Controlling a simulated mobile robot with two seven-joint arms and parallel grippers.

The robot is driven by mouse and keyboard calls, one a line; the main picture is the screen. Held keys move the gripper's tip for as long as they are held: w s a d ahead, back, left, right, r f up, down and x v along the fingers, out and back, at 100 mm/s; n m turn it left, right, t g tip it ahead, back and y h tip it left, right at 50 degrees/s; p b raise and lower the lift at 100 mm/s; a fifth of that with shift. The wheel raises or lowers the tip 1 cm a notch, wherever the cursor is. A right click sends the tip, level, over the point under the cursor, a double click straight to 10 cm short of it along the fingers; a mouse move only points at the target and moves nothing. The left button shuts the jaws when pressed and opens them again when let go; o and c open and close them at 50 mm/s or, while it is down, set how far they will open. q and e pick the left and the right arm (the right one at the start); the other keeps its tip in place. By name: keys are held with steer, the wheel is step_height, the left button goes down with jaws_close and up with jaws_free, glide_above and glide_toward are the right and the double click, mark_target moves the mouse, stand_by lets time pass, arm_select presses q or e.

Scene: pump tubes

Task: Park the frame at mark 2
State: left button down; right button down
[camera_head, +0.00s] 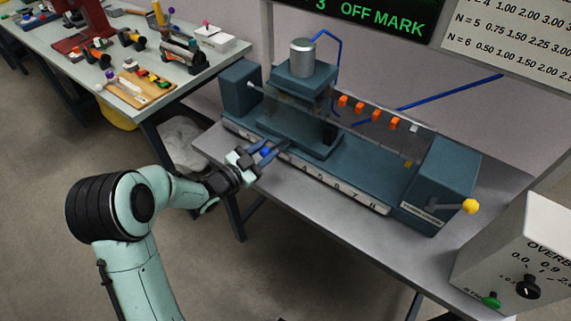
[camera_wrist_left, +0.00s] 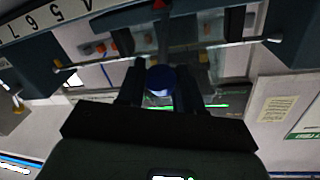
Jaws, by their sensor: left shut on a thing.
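The frame (camera_head: 300,128) is a dark teal carriage with a silver cylinder (camera_head: 301,58) on top. It stands toward the left end of a long teal bench machine (camera_head: 345,165). A blue knob (camera_head: 266,152) is at its front; it also shows in the left wrist view (camera_wrist_left: 160,80). My left gripper (camera_head: 262,156) is shut on the blue knob. A numbered scale (camera_head: 345,194) runs along the machine's front edge; several digits show in the left wrist view (camera_wrist_left: 45,18), with a red pointer (camera_wrist_left: 158,4) near the top. Which mark the pointer meets cannot be read. My right gripper is out of view.
A green-lit display (camera_head: 360,14) reads "OFF MARK", with a 3 beside it. A yellow-tipped lever (camera_head: 469,206) sticks out at the machine's right end. A white control box (camera_head: 520,255) stands at right. A cluttered table (camera_head: 205,73) is at upper left.

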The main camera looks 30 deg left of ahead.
arm_select(q)
steer(key=shift+w+a, duration=0.1)
steer(key=shift+a, duration=1.3)
steer(key=c, duration=0.8)
jaws_free()
steer(key=shift+a, duration=0.1)
steer(key=shift+c, duration=0.2)
steer(key=v, duration=1.3)
steer(key=shift+s+b, duration=0.2)
steer(key=shift+b, duration=0.1)
